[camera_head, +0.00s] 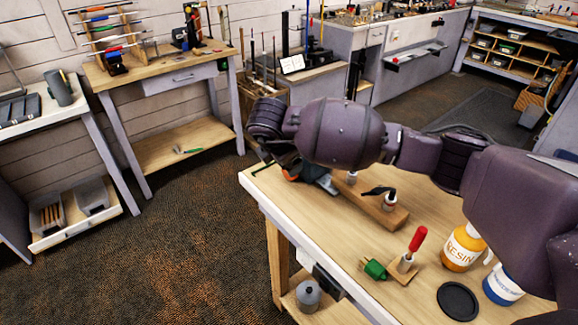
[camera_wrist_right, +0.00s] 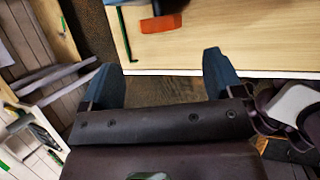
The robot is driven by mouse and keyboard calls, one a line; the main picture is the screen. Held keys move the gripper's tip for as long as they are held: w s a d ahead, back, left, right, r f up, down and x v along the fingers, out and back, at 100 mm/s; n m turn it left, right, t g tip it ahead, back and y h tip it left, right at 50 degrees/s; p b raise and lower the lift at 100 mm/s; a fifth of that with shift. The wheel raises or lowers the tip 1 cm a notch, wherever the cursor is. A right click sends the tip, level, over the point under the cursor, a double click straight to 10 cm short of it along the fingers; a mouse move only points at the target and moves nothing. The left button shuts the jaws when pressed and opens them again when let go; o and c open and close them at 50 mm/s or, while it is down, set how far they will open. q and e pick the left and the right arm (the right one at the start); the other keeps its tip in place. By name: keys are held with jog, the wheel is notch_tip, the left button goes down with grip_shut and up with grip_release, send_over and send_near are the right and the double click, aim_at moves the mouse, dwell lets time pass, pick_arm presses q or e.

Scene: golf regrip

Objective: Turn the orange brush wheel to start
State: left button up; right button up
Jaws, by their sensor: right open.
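An orange part (camera_head: 291,178), which looks like the orange brush wheel, shows at the table's far left corner, mostly hidden under my right arm. In the right wrist view an orange block-like piece (camera_wrist_right: 162,22) with a dark part above it sits at the table edge, beyond my fingertips. I cannot tell its full shape. My right gripper (camera_wrist_right: 162,75) is open and empty, its two dark blue fingers wide apart and clear of the orange piece. In the head view my right arm hides its fingers. My left gripper is not in view.
The wooden table (camera_head: 330,235) also holds a wooden block with a black lever (camera_head: 379,191), a red-handled tool (camera_head: 415,245), a green piece (camera_head: 375,269), a resin bottle (camera_head: 463,248) and a black disc (camera_head: 458,301). A green rod (camera_wrist_right: 123,35) lies beside the orange piece.

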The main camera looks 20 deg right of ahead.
jog(key=shift+t+y, duration=0.3)
jog(key=shift+t, duration=0.2)
jog(key=x, duration=0.8)
jog(key=shift+s+d+f, duration=0.2)
jog(key=shift+d+f, duration=0.2)
jog(key=shift+f, duration=0.1)
jog(key=c, duration=0.9)
